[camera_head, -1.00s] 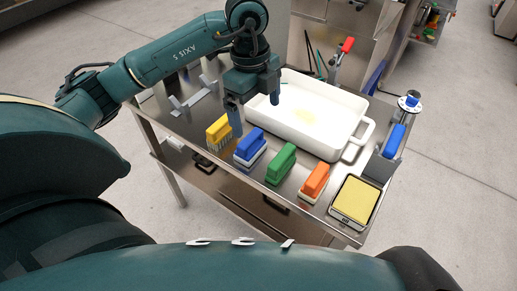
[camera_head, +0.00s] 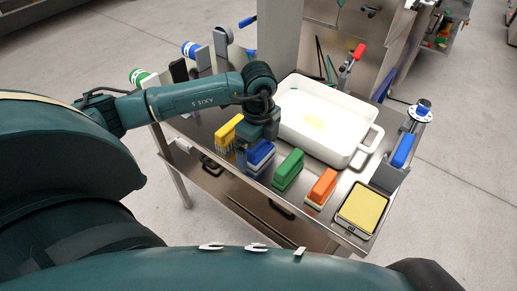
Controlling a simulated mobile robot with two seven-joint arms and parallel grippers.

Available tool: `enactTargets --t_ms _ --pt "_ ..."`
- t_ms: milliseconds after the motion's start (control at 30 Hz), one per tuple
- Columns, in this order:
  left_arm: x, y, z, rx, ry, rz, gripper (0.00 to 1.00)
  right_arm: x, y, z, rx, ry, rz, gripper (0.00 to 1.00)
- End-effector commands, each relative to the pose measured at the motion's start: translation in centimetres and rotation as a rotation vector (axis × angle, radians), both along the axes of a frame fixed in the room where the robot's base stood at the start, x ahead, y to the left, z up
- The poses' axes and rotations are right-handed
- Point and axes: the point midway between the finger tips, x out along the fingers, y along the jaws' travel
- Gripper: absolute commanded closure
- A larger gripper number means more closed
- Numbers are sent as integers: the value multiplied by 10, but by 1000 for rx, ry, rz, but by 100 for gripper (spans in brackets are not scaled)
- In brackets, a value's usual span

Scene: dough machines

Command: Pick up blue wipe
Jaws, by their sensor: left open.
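The blue wipe (camera_head: 261,154), a block with a blue handle on a paler base, stands on the steel table between the yellow brush and the green wipe. My left gripper (camera_head: 257,146) is open and low, right over the blue wipe, with one finger at its left side. The gripper hides part of the wipe's top, and I cannot tell whether the fingers touch it. My right gripper is not in view.
A yellow brush (camera_head: 228,131), a green wipe (camera_head: 288,169) and an orange wipe (camera_head: 322,187) stand in the same row. A white tray (camera_head: 369,146) lies behind.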

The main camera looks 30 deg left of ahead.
Motion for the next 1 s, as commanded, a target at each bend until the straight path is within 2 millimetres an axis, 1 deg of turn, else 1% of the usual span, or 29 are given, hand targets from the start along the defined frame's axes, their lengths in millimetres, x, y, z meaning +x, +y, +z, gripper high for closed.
enactTargets --t_ms 100,300,867,1000 --pt "0 0 -7 0 0 0 0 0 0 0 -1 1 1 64" --pt "0 0 -8 0 -1 0 0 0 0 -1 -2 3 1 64" --pt "0 0 -7 0 -1 0 46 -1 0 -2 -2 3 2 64" --pt "0 0 -7 0 -1 0 47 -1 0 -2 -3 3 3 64"
